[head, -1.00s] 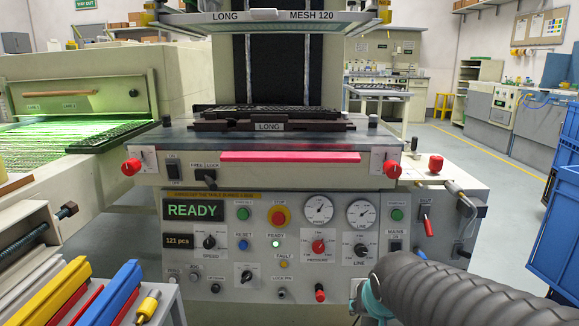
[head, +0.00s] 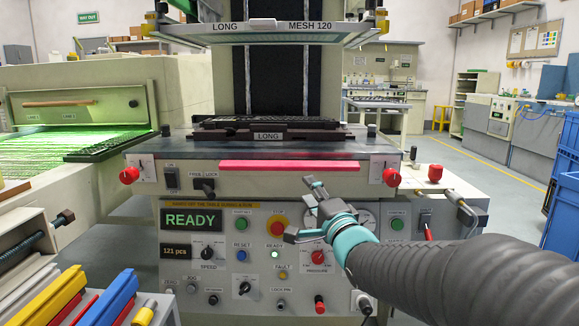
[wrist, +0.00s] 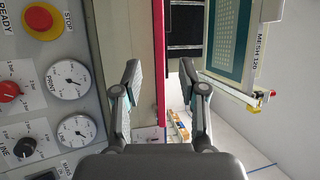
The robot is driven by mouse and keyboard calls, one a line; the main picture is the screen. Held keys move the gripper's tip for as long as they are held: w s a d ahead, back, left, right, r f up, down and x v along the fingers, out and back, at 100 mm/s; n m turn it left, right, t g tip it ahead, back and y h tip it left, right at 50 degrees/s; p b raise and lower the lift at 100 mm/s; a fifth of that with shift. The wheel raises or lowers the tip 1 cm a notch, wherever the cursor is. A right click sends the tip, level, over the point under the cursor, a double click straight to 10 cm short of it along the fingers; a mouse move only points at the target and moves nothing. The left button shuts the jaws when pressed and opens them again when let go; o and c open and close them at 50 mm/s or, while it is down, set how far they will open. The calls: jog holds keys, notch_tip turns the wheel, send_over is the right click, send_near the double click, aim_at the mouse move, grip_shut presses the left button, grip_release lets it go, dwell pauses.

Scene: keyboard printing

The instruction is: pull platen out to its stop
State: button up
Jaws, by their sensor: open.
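The platen (head: 180,147) is a flat grey table at the front of the printing machine. It carries a dark jig marked LONG with a keyboard (head: 265,122) on top. A pink-red bar (head: 275,166) runs along the platen's front face, with red knobs at the face's two ends. My gripper (head: 307,212) is open and empty, in front of the control panel and just below the bar's right half. In the wrist view my gripper (wrist: 160,72) has its fingers spread either side of the red bar (wrist: 159,45) in the picture; I cannot see contact.
The screen frame marked LONG, MESH 120 (head: 265,33) hangs above the platen. A FREE/LOCK lever (head: 205,185) sits at the front left. A dryer belt (head: 60,155) glows green at left. Coloured squeegees (head: 105,300) lie at the lower left. Blue crates (head: 565,200) stand at right.

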aim_at(292, 169)
jog(key=x, duration=1.3)
jog(key=shift+w+a+r, duration=0.1)
jog(key=shift+w+a, duration=0.05)
jog(key=shift+w, duration=0.15)
grip_shut()
